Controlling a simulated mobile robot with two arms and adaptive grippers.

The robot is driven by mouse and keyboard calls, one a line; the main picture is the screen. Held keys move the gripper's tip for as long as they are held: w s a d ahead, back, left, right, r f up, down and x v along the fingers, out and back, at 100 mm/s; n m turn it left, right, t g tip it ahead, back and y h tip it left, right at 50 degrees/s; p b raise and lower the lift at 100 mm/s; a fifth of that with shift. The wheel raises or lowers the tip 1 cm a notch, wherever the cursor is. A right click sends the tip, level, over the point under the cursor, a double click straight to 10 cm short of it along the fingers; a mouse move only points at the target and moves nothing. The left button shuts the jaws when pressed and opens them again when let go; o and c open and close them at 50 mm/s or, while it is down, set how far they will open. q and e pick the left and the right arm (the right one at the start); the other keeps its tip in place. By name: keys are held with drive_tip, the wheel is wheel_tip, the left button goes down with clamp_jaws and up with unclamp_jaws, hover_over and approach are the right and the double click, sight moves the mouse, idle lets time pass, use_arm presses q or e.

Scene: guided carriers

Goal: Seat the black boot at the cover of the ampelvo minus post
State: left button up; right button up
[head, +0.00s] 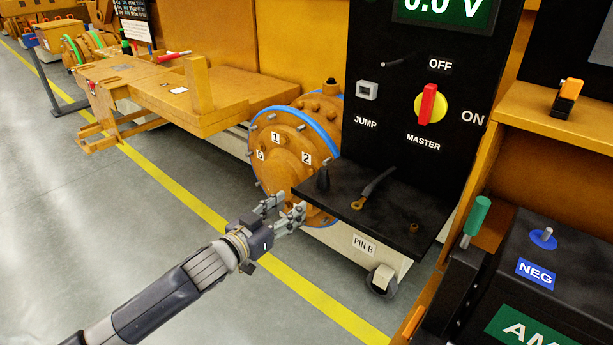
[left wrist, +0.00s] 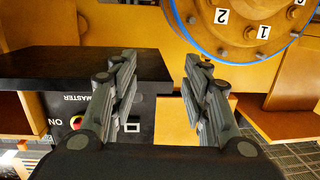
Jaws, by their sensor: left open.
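A small black upright piece (head: 322,179), which looks like the black boot, stands near the left end of the black shelf (head: 390,222) in the head view. My left gripper (head: 285,214) is open and empty, just left of and below that shelf end, apart from the boot. In the left wrist view its open fingers (left wrist: 160,92) have nothing between them, and I cannot make out the boot. The dark battery (head: 575,262) at the lower right has a NEG label and a partly cut-off AM label. Its grey post (head: 547,236) rises from a blue disc. My right gripper is out of view.
A cable with a copper lug (head: 358,204) and a brass stub (head: 414,228) are on the shelf. A black panel (head: 425,100) with a red MASTER switch stands behind it. An orange flanged wheel (head: 285,150) is close behind my gripper.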

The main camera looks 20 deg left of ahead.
use_arm(q)
drive_tip(key=h, duration=0.1)
approach(320, 172)
drive_tip(key=f, duration=0.2)
drive_tip(key=shift+m+t+h, duration=0.4)
drive_tip(key=x, duration=0.3)
drive_tip(key=r+p+x, duration=0.1)
drive_tip(key=x, duration=0.1)
drive_tip(key=shift+w+d, duration=0.15)
drive_tip(key=shift+w, duration=0.1)
drive_tip(key=shift+w+d+p, duration=0.1)
drive_tip(key=shift+w+p, duration=0.25)
drive_tip(key=shift+w, duration=0.15)
drive_tip(key=p+x, duration=0.1)
drive_tip(key=x, duration=0.3)
drive_tip(key=shift+w+f+p, duration=0.1)
drive_tip(key=shift+w+p, duration=0.2)
drive_tip(key=shift+w, duration=0.05)
drive_tip(key=c, duration=0.8)
